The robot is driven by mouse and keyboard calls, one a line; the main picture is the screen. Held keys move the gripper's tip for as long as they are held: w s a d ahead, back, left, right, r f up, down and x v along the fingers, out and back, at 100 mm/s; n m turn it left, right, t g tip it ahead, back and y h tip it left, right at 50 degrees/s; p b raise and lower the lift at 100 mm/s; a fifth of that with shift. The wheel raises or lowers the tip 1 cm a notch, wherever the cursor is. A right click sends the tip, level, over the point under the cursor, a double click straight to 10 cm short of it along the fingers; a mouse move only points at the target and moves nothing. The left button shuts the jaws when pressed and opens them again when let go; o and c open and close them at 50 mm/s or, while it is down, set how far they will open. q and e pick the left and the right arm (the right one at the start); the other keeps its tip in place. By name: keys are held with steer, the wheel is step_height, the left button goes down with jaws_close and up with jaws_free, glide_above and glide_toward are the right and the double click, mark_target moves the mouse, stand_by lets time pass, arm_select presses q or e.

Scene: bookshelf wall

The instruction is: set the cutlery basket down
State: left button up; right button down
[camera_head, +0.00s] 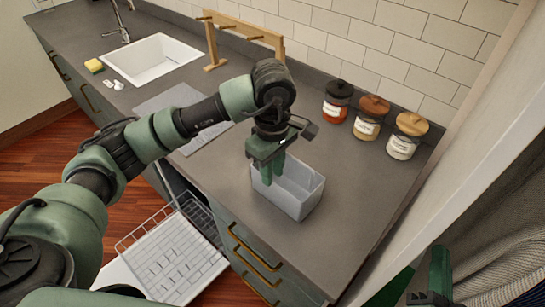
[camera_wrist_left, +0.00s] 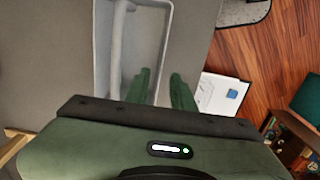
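The cutlery basket (camera_head: 305,198) is a light grey open box standing upright on the grey countertop near its front edge. In the left wrist view the basket (camera_wrist_left: 103,45) shows its long walls and a central grip bar. My left gripper (camera_head: 267,178) points down at the basket's near left part. In the left wrist view my left gripper (camera_wrist_left: 160,88) has its fingers apart, one on either side of a basket side wall, with a gap visible. Part of my right gripper (camera_head: 432,290) shows at the lower right, away from the basket; its fingertips are not clear.
Three lidded jars (camera_head: 370,117) stand along the tiled wall behind the basket. A white sink (camera_head: 155,60), a yellow sponge (camera_head: 94,65) and a wooden rack (camera_head: 213,45) are further left. A pulled-out dish rack (camera_head: 172,260) is below. The countertop right of the basket is clear.

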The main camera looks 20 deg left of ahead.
arm_select(q)
step_height(320, 180, up, 7)
steer(key=b, duration=0.1)
steer(key=shift+r, duration=0.15)
steer(key=shift+s, duration=0.1)
stand_by(0.5)
